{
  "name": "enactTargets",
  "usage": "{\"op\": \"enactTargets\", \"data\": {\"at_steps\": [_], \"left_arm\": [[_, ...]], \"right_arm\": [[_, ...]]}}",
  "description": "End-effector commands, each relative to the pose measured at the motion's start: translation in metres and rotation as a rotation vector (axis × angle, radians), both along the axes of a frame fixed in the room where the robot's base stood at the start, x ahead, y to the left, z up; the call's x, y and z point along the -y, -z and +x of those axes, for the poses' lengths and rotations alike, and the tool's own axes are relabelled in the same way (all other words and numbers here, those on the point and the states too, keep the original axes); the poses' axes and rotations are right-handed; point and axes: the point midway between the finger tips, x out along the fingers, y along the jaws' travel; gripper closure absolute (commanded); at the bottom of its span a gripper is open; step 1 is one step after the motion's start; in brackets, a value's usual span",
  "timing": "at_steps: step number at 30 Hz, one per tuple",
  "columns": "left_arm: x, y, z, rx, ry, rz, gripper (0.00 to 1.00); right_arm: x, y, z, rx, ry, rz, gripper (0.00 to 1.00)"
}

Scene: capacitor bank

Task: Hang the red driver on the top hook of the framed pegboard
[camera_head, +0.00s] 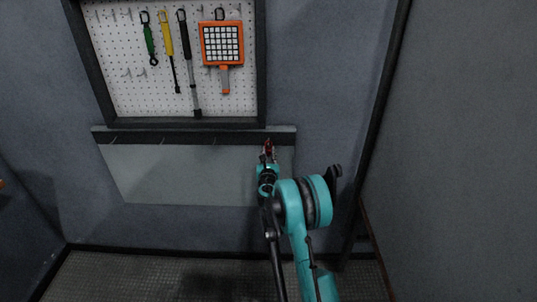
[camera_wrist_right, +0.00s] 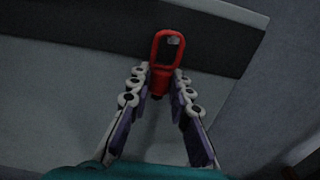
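The red driver (camera_wrist_right: 155,55) shows as a red rectangular loop with a short neck below it; the rest of it is hidden. A small grey piece shows inside the loop. My right gripper (camera_wrist_right: 160,80) is shut on the driver's neck, with a finger on each side. In the head view my right gripper (camera_head: 268,157) is at the right end of the ledge below the framed pegboard (camera_head: 130,95), with the red driver (camera_head: 268,146) at its tip. The pegboard has bare hooks at its upper left and lower left. My left gripper is not in view.
On the pegboard hang a green tool (camera_head: 150,40), a yellow tool (camera_head: 168,45), a long black tool (camera_head: 187,50) and an orange grid-faced tool (camera_head: 222,45). A dark rail (camera_head: 190,137) with small hooks runs below the frame. A dark post (camera_head: 385,80) stands right.

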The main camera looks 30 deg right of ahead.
Motion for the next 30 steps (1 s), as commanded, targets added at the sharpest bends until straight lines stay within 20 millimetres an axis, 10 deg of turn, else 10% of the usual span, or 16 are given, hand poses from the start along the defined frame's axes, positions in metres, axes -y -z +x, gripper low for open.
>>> {"op": "enactTargets", "data": {"at_steps": [30], "left_arm": [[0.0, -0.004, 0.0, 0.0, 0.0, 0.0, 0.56]], "right_arm": [[-0.007, -0.016, -0.011, 0.0, 0.0, 0.0, 1.0]]}}
